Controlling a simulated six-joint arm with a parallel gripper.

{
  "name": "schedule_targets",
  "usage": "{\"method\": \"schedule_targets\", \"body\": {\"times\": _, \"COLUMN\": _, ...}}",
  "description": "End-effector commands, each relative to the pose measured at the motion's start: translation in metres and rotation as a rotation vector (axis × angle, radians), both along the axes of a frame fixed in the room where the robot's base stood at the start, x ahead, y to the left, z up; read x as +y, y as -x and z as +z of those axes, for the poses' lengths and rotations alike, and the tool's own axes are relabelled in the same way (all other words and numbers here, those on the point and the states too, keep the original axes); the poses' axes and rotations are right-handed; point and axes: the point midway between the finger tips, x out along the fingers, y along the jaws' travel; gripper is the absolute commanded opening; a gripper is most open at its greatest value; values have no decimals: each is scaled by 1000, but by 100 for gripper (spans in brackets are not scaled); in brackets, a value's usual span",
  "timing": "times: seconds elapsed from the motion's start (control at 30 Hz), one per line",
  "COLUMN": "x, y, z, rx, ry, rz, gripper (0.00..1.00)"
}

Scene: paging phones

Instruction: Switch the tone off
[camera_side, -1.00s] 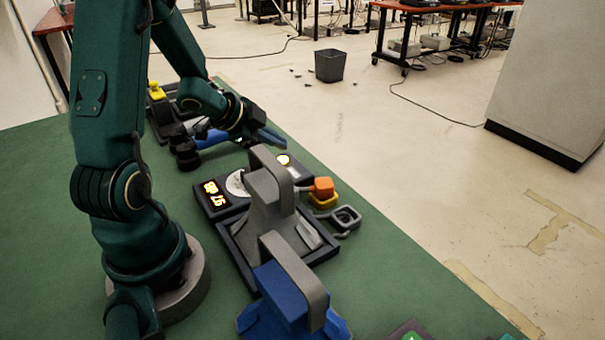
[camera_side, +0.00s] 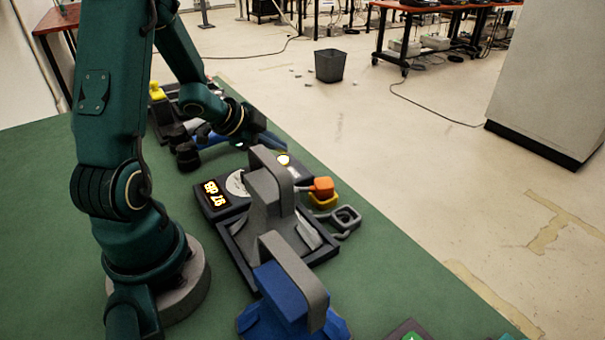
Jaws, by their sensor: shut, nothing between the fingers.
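A dark console (camera_side: 211,212) stands near the middle of the green table. It has a lit orange display (camera_side: 214,194), a round pale dial (camera_side: 236,183) and a small glowing yellow light (camera_side: 284,159). An orange knob (camera_side: 322,186) on a yellow piece sticks out at its right. A grey upright handle (camera_side: 268,190) stands in front and hides part of the console. My gripper (camera_side: 262,136) is shut and empty, low over the table behind the console, above a blue and black object (camera_side: 208,139). Any contact there cannot be told.
A blue object (camera_side: 275,292) with a grey handle stands at the front. A dark device with a yellow top (camera_side: 157,91) is at the back.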

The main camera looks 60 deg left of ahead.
Motion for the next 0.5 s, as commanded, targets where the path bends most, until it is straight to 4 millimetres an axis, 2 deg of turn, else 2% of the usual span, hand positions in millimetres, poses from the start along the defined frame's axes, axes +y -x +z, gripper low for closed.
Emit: {"method": "schedule_targets", "body": {"times": 0.5, "x": 0, "y": 0, "z": -6, "rx": 1, "ry": 3, "rz": 0, "gripper": 0}}
